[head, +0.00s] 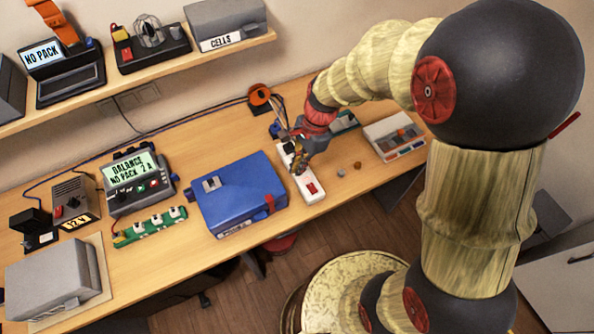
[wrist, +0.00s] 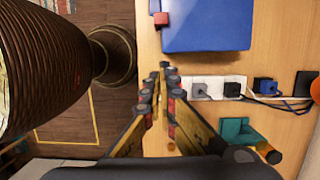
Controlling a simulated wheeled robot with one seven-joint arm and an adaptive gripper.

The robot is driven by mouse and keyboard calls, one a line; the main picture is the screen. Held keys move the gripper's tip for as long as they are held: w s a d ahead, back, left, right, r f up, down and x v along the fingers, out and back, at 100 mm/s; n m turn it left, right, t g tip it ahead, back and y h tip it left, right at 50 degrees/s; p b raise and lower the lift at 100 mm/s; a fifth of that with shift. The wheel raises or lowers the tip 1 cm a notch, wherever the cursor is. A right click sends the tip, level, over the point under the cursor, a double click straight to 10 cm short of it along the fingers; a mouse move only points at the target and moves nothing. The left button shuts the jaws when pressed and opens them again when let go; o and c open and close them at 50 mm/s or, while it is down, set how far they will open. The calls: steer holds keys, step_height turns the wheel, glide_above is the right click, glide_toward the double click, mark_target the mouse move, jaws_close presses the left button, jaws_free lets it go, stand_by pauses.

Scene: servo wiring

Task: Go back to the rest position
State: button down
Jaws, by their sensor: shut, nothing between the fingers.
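My gripper (head: 297,166) is at the end of my outstretched arm in the head view, over the white power strip (head: 308,188) and covering part of it. In the wrist view the two fingers of my gripper (wrist: 163,70) come together at their tips, shut with nothing between them. There the tips show beside the end of the power strip (wrist: 202,89), above the wooden table. I cannot tell how high they are above the strip.
A blue case (head: 240,193) stands just left of the strip; it also shows in the wrist view (wrist: 205,25). A parts tray (head: 395,136) is to the right. A green board (head: 150,227), the balance charger (head: 138,182) and a grey case (head: 55,280) are further left. A shelf (head: 130,76) runs above.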

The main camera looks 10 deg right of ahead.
stand_by(0.6)
steer(key=s+d+r+n+t+h+b, duration=0.2)
steer(key=s+d+r+n+t+b, duration=0.4)
steer(key=s+n+b, duration=0.7)
steer(key=d+r+n+b, duration=0.1)
steer(key=d+r+b, duration=0.1)
steer(key=d, duration=0.1)
steer(key=shift+s+d+h, duration=0.2)
steer(key=shift+d+h, duration=0.1)
steer(key=shift+d, duration=0.1)
stand_by(0.4)
